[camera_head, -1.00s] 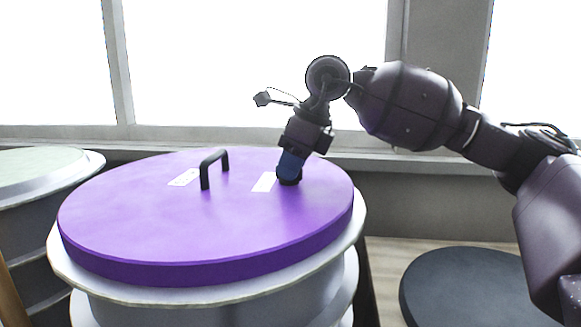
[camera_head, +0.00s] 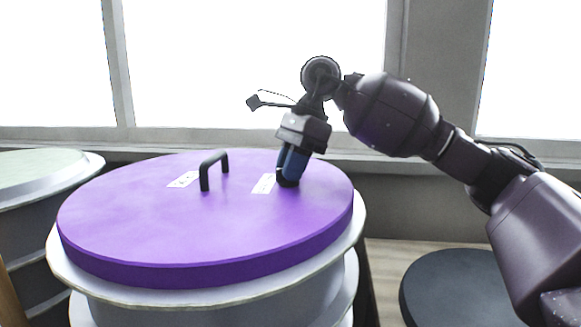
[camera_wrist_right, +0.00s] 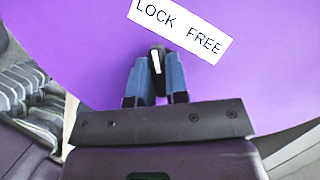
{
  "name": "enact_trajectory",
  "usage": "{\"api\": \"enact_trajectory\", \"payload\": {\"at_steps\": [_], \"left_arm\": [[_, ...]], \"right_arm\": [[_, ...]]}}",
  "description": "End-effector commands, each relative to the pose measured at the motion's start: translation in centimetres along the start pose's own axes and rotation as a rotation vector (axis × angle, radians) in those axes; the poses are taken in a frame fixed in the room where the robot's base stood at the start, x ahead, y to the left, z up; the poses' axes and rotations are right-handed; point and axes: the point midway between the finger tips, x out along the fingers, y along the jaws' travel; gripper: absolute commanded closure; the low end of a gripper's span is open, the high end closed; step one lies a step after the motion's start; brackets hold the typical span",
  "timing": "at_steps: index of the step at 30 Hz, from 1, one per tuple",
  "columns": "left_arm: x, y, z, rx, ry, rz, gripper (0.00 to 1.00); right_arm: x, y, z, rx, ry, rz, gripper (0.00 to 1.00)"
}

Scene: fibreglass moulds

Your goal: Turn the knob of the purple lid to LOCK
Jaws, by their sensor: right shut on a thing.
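The purple lid (camera_head: 150,225) lies flat on a large white round drum. Its small black knob (camera_wrist_right: 157,55) stands at the lid's right side, beside a white label (camera_wrist_right: 180,27) reading LOCK FREE. In the right wrist view the knob's white mark points up and slightly left, roughly towards the word LOCK. My right gripper (camera_head: 291,164) comes down on the knob from above, tilted, with its blue fingers shut on it, one on each side. In the head view the fingers hide much of the knob (camera_head: 287,183). My left gripper is not in view.
A black arched handle (camera_head: 213,167) stands up from the lid, left of the knob, with another white label (camera_head: 183,179) beside it. Another drum (camera_head: 40,190) stands at the left. A dark round disc (camera_head: 465,285) is low at the right. Windows are behind.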

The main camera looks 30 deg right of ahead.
Motion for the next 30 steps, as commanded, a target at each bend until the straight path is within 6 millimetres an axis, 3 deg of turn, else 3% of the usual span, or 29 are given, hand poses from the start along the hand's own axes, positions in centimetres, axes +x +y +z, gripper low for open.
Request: {"api": "enact_trajectory", "payload": {"at_steps": [19, 20, 24, 30], "left_arm": [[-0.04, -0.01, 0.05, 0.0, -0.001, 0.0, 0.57], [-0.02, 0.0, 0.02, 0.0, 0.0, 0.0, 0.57], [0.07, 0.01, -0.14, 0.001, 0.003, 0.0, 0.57], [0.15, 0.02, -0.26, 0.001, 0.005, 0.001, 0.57]], "right_arm": [[-0.15, -0.02, 0.07, -0.05, -0.001, 0.018, 1.0], [-0.15, -0.02, 0.07, -0.05, -0.001, 0.018, 0.84], [-0.12, -0.01, 0.06, -0.05, -0.001, 0.019, 0.62], [-0.06, -0.01, 0.02, -0.049, 0.0, 0.02, 0.6]]}}
